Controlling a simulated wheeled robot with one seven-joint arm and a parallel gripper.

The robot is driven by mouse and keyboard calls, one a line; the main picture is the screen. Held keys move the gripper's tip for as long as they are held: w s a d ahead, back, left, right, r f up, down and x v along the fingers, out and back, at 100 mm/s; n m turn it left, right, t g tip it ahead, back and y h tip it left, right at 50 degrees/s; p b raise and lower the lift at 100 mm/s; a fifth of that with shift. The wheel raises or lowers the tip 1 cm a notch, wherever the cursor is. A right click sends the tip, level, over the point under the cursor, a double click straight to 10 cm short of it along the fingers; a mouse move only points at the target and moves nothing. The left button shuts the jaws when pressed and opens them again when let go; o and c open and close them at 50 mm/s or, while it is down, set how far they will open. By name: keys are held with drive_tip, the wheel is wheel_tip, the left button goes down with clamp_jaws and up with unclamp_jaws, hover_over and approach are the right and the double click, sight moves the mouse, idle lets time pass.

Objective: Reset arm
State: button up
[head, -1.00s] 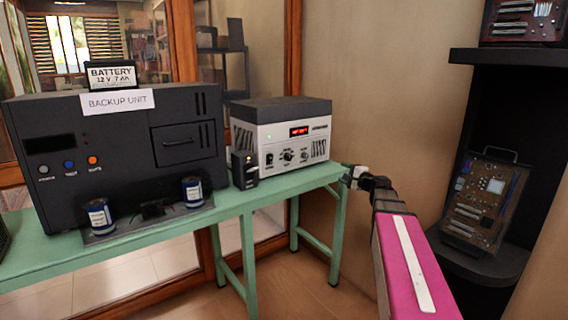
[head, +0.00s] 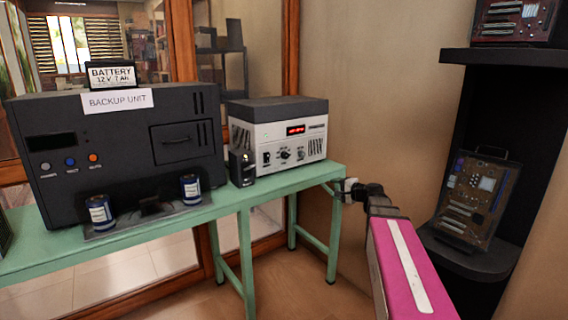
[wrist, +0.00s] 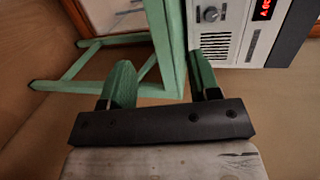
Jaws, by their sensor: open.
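My gripper (wrist: 162,88) is open in the wrist view, its two fingertips apart with nothing between them. It faces the right end of the green table (wrist: 172,40), close to its edge and leg. In the head view my pink arm reaches forward on the right, and the gripper (head: 346,188) is small and partly hidden beside the right end of the green table. The grey and white power supply (head: 285,140) stands on that table, and its front also shows in the wrist view (wrist: 232,28).
A black backup unit (head: 115,152) stands on the table with a battery (head: 111,75) on top and two blue cans (head: 190,188) in front. A black shelf (head: 470,258) with a circuit board (head: 472,195) stands at the right. The floor between table and shelf looks clear.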

drive_tip(key=s+a+f+n+g+h, duration=0.2)
drive_tip(key=s+a+f+n+g, duration=0.1)
drive_tip(key=s+f, duration=0.3)
drive_tip(key=s+a+f+n+g+h, duration=0.1)
drive_tip(key=s+a+f+n+g, duration=0.15)
drive_tip(key=s+f, duration=0.4)
drive_tip(key=s+d+f+n+g+h, duration=0.3)
drive_tip(key=s+f+g+h, duration=0.3)
drive_tip(key=s+f, duration=0.6)
drive_tip(key=shift+s+n+h, duration=0.15)
drive_tip(key=shift+n+h, duration=0.55)
drive_tip(key=shift+n, duration=0.05)
